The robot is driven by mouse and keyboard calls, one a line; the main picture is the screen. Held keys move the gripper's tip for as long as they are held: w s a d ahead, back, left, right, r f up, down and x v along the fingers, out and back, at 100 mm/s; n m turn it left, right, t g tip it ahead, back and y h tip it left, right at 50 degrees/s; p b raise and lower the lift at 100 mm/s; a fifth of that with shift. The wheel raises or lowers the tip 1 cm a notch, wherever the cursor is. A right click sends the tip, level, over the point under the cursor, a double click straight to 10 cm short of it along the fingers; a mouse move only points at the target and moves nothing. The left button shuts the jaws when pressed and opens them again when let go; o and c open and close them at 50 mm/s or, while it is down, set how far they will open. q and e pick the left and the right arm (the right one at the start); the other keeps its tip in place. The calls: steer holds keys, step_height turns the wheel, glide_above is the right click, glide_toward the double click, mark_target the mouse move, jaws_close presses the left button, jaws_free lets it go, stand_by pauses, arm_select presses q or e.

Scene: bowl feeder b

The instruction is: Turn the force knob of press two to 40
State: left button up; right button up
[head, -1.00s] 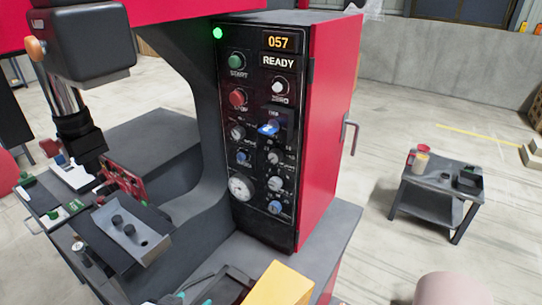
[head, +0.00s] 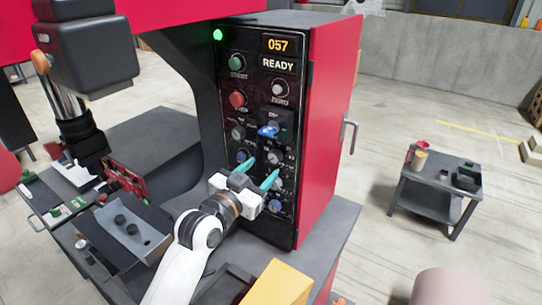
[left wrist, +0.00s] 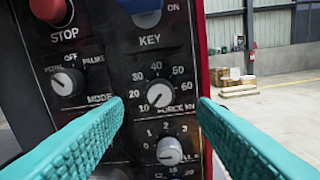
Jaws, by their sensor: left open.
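The press panel (head: 284,105) is a black face on a red cabinet, with its display reading 057 and READY. My right gripper is not in view.
The mode knob (left wrist: 68,82) is left of the force knob, another knob (left wrist: 169,151) is just below it, and the blue key switch (head: 268,131) is above. A yellow block (head: 276,284) lies on the press table. A small side table (head: 428,200) stands at right.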

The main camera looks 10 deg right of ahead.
mark_target(273, 158)
arm_select(q)
steer(key=p+x, duration=0.1)
steer(key=x, duration=0.4)
steer(key=shift+w+d, duration=0.2)
steer(key=shift+d, duration=0.05)
steer(key=c, duration=1)
steer(key=shift+o, duration=0.2)
